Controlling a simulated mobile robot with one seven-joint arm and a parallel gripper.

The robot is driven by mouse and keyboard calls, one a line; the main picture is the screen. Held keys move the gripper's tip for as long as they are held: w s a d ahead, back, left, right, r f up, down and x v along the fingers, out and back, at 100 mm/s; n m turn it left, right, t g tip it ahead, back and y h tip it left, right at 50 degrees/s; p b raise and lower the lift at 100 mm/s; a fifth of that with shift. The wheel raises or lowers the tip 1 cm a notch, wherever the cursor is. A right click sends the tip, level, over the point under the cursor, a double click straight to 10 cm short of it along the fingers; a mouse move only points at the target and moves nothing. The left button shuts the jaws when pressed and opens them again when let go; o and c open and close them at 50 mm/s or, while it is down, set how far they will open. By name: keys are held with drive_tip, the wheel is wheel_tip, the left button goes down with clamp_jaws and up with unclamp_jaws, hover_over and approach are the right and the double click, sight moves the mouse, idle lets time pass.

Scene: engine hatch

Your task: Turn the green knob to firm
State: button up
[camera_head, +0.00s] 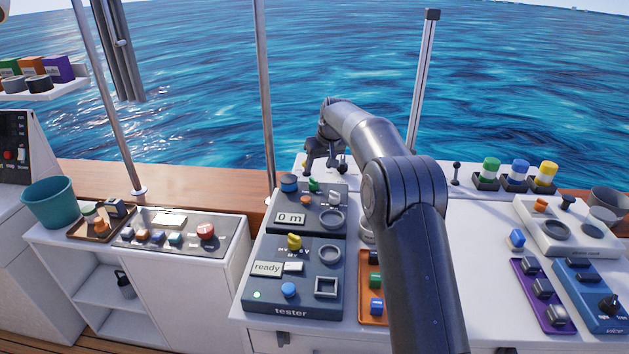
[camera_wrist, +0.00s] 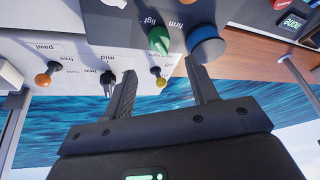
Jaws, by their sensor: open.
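The green knob (camera_head: 314,185) sits on the upper dark panel of the console, just right of a blue knob (camera_head: 289,183). In the wrist view, which is upside down, the green knob (camera_wrist: 159,40) lies between labels that read "light" and "firm". I cannot tell exactly which label it points to. My gripper (camera_head: 325,168) is above and behind the panel, close to the green knob. In the wrist view my gripper (camera_wrist: 160,66) has its two fingers spread, with the green knob ahead of the gap. The fingers appear apart from the knob.
In the wrist view, the blue knob (camera_wrist: 205,43) is close to one fingertip. Small levers, one orange (camera_wrist: 43,80) and one yellow (camera_wrist: 160,82), stand nearby. The dark tester panel (camera_head: 290,311) is in front. A thin pole (camera_head: 265,110) rises at the left.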

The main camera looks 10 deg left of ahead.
sight(314, 180)
drive_tip(key=x, duration=0.8)
drive_tip(key=shift+w+f, duration=0.15)
drive_tip(key=shift+f, duration=0.1)
drive_tip(key=shift+c, duration=0.5)
drive_tip(key=c, duration=0.9)
